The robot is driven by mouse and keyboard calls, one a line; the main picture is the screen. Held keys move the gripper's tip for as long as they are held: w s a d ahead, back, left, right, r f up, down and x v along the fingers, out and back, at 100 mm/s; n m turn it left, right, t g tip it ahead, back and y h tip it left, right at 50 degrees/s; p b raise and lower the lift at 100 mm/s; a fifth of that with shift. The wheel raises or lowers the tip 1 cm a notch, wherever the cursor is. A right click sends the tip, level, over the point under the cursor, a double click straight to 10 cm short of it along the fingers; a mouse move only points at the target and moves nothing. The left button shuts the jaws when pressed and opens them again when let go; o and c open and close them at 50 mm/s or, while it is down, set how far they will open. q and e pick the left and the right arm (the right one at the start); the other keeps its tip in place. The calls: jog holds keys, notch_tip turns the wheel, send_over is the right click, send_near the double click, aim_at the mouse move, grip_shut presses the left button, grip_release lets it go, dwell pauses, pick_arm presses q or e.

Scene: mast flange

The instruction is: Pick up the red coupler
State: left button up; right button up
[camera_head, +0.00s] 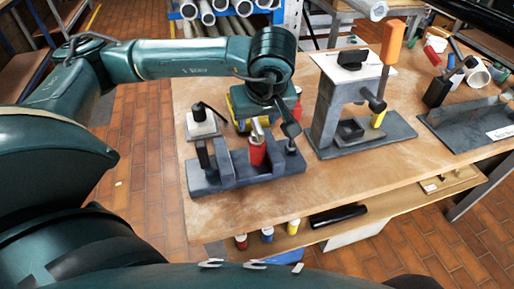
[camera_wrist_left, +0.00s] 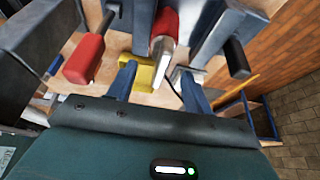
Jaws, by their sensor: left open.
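The red coupler (camera_head: 257,153), a red cylinder with a silver upper part, stands upright in a slot of the grey fixture (camera_head: 232,181) near the table's front left. In the left wrist view the coupler (camera_wrist_left: 166,22) shows between two grey-blue blocks, its silver end pointing toward the gripper. My left gripper (camera_head: 272,122) hangs just above and behind the coupler. In the left wrist view its two blue fingers (camera_wrist_left: 155,70) are apart with nothing held. Whether a finger touches the coupler I cannot tell. My right gripper is not in view.
A grey stand (camera_head: 328,105) with an orange-handled lever (camera_head: 392,42) stands right of the fixture. A black-handled block (camera_head: 202,125) sits behind it at left. A grey tray (camera_head: 470,125) lies at right. The wooden table's (camera_head: 225,213) front strip is clear.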

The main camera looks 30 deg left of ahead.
aim_at(257, 150)
pick_arm(q)
jog(key=x, duration=0.4)
jog(key=shift+f+p, duration=0.25)
jog(key=shift+p, duration=0.15)
jog(key=shift+c, duration=0.3)
grip_shut()
jog(key=shift+r, duration=0.1)
